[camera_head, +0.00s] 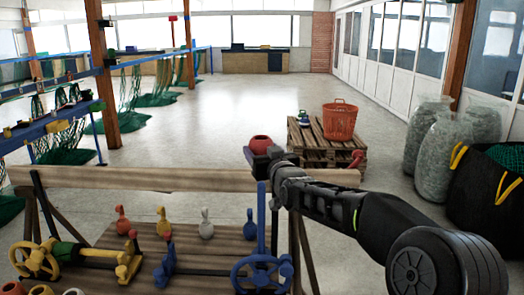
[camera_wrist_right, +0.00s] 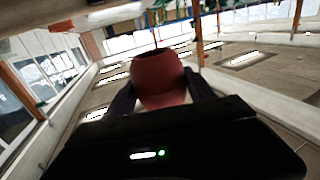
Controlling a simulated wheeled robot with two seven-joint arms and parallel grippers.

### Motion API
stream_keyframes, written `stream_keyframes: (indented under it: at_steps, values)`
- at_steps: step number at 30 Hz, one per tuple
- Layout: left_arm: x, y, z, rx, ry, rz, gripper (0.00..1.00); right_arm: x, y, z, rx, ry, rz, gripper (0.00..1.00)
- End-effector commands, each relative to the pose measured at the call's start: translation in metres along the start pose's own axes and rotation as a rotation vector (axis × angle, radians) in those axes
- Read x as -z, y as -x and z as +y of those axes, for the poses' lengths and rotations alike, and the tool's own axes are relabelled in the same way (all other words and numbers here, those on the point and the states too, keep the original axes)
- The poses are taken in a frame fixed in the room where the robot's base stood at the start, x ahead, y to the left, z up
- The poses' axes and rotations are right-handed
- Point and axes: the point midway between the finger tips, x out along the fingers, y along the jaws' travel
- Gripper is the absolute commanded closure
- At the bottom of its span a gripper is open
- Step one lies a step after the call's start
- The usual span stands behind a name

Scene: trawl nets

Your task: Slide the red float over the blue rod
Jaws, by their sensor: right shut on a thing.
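The red float (camera_head: 261,143) is a rounded piece with a dark opening in its top. My right gripper (camera_head: 262,157) is shut on it and holds it up in the air. In the right wrist view the float (camera_wrist_right: 160,80) sits between the two dark fingers (camera_wrist_right: 158,92). The blue rod (camera_head: 261,215) stands upright near the blue handwheel. In the head view the float appears straight above the rod's top, with a gap between them; their difference in depth is hard to tell. My left gripper is not in view.
A wooden bench (camera_head: 105,238) carries red, yellow, white and blue pin-shaped pieces, a yellow handwheel (camera_head: 35,262) and a blue handwheel (camera_head: 262,275). A wooden beam (camera_head: 150,178) runs along its back. A pallet (camera_head: 308,150) with an orange basket (camera_head: 340,121) stands beyond.

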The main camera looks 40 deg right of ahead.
Motion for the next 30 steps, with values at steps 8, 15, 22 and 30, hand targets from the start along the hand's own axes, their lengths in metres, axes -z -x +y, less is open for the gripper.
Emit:
stream_keyframes:
  at_steps: [8, 15, 22, 30]
  values:
    - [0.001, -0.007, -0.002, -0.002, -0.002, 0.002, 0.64, -0.019, 0.000, 0.001, -0.001, 0.000, -0.002, 0.78]
    - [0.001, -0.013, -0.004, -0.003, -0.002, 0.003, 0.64, -0.037, 0.000, 0.000, 0.000, 0.000, -0.001, 0.78]
    - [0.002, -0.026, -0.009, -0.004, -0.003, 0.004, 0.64, -0.055, 0.000, 0.000, 0.000, 0.000, 0.000, 0.78]
    - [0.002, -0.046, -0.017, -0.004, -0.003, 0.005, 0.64, -0.072, 0.000, 0.000, 0.000, 0.000, 0.001, 0.78]
